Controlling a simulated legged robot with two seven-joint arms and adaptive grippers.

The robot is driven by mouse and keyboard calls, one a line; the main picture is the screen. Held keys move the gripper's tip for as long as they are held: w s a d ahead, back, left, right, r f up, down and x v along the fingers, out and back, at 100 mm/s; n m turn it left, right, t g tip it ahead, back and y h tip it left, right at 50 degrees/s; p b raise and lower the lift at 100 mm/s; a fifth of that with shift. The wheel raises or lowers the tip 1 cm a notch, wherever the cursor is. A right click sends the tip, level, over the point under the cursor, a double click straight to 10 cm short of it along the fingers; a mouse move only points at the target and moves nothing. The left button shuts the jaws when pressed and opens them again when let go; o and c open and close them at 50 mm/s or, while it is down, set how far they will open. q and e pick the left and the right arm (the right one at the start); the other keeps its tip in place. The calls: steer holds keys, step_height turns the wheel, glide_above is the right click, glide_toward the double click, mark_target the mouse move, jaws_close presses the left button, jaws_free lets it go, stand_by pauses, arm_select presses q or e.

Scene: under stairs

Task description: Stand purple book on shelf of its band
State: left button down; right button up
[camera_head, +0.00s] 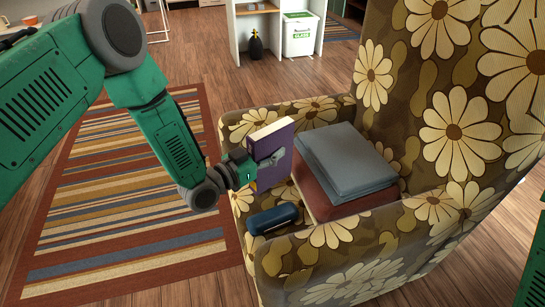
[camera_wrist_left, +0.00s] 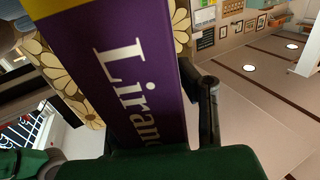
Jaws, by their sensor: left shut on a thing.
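The purple book (camera_head: 272,166) is upright in my left gripper (camera_head: 266,162), above the seat of a floral armchair (camera_head: 460,130). My left gripper is shut on it. In the left wrist view the purple cover (camera_wrist_left: 115,70) fills the middle, with white letters reading "Liran" and a yellow strip at the top corner. A dark gripper finger (camera_wrist_left: 207,105) lies along the book's edge. The shelf for the book cannot be made out for certain. My right gripper is not in view; only a bit of green arm shows at the lower right.
Folded grey cloth (camera_head: 345,160) lies on a reddish item (camera_head: 325,193) on the armchair seat, right of the book. A dark blue case (camera_head: 272,218) lies in front. A striped rug (camera_head: 130,205) covers the floor at left. A white bin (camera_head: 300,35) stands in a white unit at the back.

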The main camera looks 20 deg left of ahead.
arm_select(q)
steer(key=shift+r, duration=0.95)
steer(key=s+a+r+n+t+y+p, duration=0.1)
steer(key=a+r+n+y+p, duration=0.15)
steer(key=r, duration=0.55)
steer(key=s+a+r+n+t+y+p, duration=0.15)
steer(key=r+y+p, duration=0.25)
steer(key=r, duration=0.4)
steer(key=s+a+r+n+t+y+p, duration=0.1)
steer(key=a+r+n+y+p, duration=0.15)
steer(key=r, duration=0.55)
steer(key=s+f, duration=0.6)
steer(key=f, duration=0.6)
steer(key=shift+s+f+y, duration=0.35)
steer(key=shift+s+y, duration=0.05)
steer(key=shift+a+g, duration=0.1)
steer(key=shift+g, duration=0.15)
